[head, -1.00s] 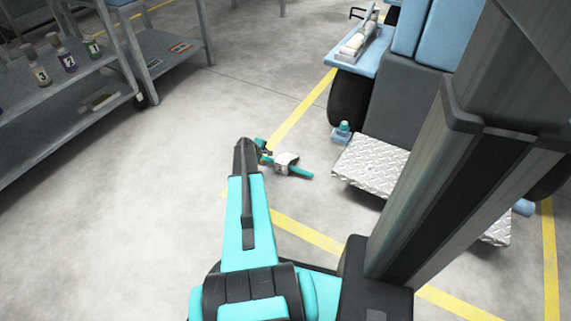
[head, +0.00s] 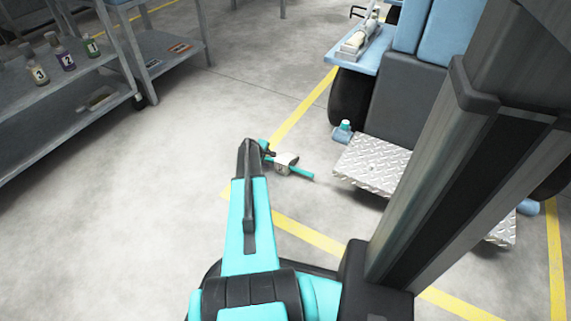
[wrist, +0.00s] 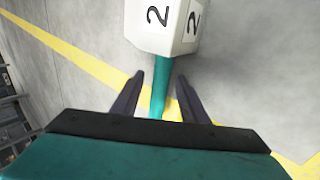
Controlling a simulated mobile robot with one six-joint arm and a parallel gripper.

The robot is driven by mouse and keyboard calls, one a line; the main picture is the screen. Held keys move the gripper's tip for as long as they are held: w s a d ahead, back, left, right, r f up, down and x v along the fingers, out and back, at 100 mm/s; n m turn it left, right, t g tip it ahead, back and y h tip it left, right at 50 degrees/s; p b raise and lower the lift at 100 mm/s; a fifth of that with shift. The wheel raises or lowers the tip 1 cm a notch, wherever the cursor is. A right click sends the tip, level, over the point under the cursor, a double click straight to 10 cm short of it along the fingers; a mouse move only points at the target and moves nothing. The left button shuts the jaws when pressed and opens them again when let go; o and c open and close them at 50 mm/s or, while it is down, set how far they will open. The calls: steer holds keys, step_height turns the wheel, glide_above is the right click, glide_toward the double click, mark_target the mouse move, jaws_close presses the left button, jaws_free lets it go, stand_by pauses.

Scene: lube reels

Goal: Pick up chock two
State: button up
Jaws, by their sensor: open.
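Chock two (wrist: 163,22) is a white block with a "2" on two faces and a teal handle (wrist: 160,88). In the wrist view it is at the top centre, cut off by the frame's upper edge. Its handle runs down from the block between the two dark fingers of my gripper (wrist: 159,75). The fingers are apart, with a gap on each side of the handle. In the head view my arm reaches down to a small cluster of white and teal parts; I cannot tell chock from gripper there.
A yellow floor line (head: 305,236) passes nearby. A diamond-plate step (head: 371,164), a dark wheel (head: 350,99) and a small blue item (head: 342,131) are to the right. A grey shelf (head: 90,112) with bottles stands at left. The floor between is clear.

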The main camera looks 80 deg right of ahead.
jaws_close()
steer(key=shift+r, duration=0.2)
stand_by(0.3)
steer(key=shift+r+p, duration=0.65)
steer(key=shift+r, duration=0.1)
step_height(320, 180, up, 2)
steer(key=shift+r+p, duration=0.1)
steer(key=shift+p, duration=0.5)
steer(key=s+a+r+p, duration=0.1)
steer(key=a+p, duration=0.3)
steer(key=a, duration=1.1)
steer(key=shift+s+a, duration=0.4)
steer(key=shift+s, duration=0.4)
